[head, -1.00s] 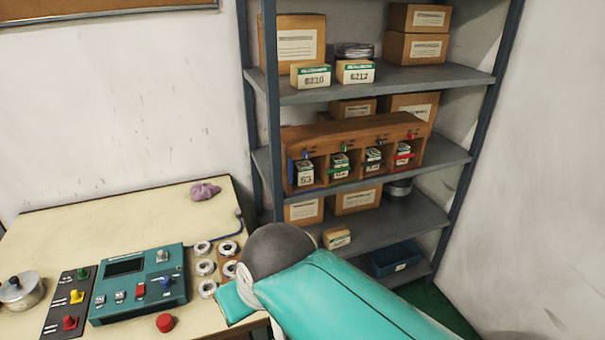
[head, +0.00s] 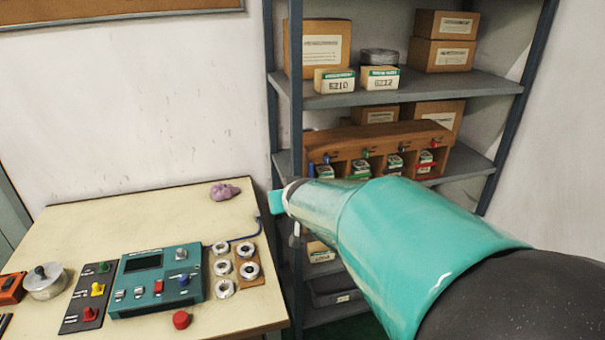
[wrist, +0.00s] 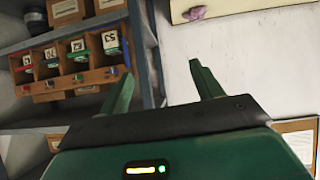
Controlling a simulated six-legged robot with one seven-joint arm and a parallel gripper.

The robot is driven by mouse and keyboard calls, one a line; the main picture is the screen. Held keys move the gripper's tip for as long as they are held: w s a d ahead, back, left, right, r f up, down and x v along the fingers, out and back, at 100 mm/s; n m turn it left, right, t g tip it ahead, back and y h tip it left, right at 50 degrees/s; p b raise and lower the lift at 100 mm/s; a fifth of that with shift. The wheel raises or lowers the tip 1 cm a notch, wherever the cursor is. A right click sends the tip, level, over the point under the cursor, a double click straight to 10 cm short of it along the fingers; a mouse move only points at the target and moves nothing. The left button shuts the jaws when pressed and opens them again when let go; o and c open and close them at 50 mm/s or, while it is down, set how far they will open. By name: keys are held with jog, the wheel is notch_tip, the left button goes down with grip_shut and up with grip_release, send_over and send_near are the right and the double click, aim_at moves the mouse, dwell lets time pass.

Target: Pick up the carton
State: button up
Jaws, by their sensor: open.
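Several cartons are in view, and I cannot tell which one is meant. Two small white-and-green cartons, marked 6210 (head: 334,84) and 6212 (head: 380,80), stand on the upper shelf. Several small numbered cartons sit in the compartments of a wooden rack (head: 385,137). In the wrist view one marked 53 (wrist: 110,42) is nearest my gripper (wrist: 162,57). In the head view my arm hides the lower part of the rack and much of the lower shelves.
The metal shelf unit's post (head: 297,110) stands beside the rack. Larger cardboard boxes (head: 442,38) fill other shelf spots. The table (head: 110,212) at left holds a teal control box (head: 155,281), metal rings (head: 248,270) and a purple cloth (head: 224,191).

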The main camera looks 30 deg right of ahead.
jog(key=w+d+f+t+h, duration=0.1)
jog(key=w+d+f+t, duration=0.35)
jog(key=d, duration=0.75)
jog(key=t, duration=0.2)
send_near(327, 174)
jog(key=x, duration=1)
jog(key=shift+w+f, duration=0.15)
jog(key=c, duration=1)
jog(key=shift+c, duration=1)
